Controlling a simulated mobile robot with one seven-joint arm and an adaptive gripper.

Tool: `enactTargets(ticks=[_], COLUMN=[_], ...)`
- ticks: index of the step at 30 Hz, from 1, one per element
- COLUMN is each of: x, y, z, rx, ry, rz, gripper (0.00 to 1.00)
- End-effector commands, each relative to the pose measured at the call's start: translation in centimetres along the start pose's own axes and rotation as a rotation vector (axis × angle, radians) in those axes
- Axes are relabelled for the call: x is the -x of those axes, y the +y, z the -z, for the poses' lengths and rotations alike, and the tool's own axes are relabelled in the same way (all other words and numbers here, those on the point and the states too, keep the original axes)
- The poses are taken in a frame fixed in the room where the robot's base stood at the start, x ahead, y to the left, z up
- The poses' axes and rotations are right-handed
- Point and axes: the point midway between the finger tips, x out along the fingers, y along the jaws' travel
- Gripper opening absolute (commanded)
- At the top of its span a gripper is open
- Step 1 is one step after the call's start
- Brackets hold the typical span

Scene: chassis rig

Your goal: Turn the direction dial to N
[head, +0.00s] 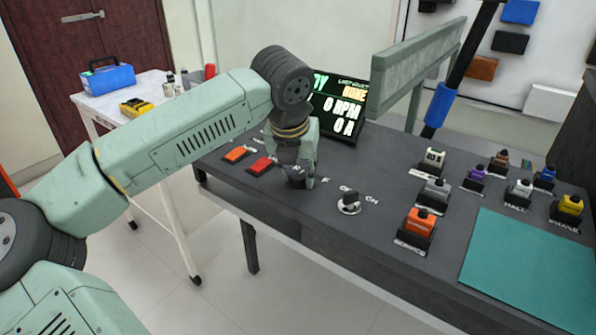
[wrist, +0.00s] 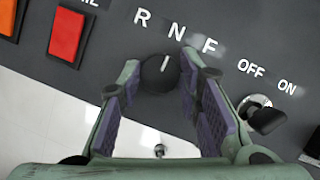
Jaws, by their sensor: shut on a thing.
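The direction dial (wrist: 159,76) is a round black knob with a white pointer line, under the printed letters R, N and F. In the wrist view its pointer line points roughly toward the N (wrist: 176,32). My gripper (wrist: 160,72) has one finger on each side of the knob and is shut on it. In the head view my gripper (head: 298,178) reaches down to the panel and mostly hides the dial and its letters.
An OFF/ON switch (head: 349,203) stands just right of the dial, close to my right finger. Orange (head: 236,154) and red (head: 261,165) buttons lie to the left. A display (head: 340,105) stands behind. Labelled blocks and a teal mat (head: 530,270) fill the right side.

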Motion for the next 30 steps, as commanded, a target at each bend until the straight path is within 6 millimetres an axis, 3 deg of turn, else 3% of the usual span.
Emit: enactTargets(ticks=[3,4,12,23,30], x=[0.0,0.0,0.0,0.4,4.5], y=[0.0,0.0,0.0,0.0,0.1], z=[0.0,0.0,0.0,0.0,-0.1], rx=[0.001,0.001,0.001,0.002,0.002], ry=[0.000,0.000,0.000,-0.001,-0.003], rz=[0.000,0.000,-0.001,-0.002,-0.004], gripper=[0.04,0.33,0.51,0.51,0.51])
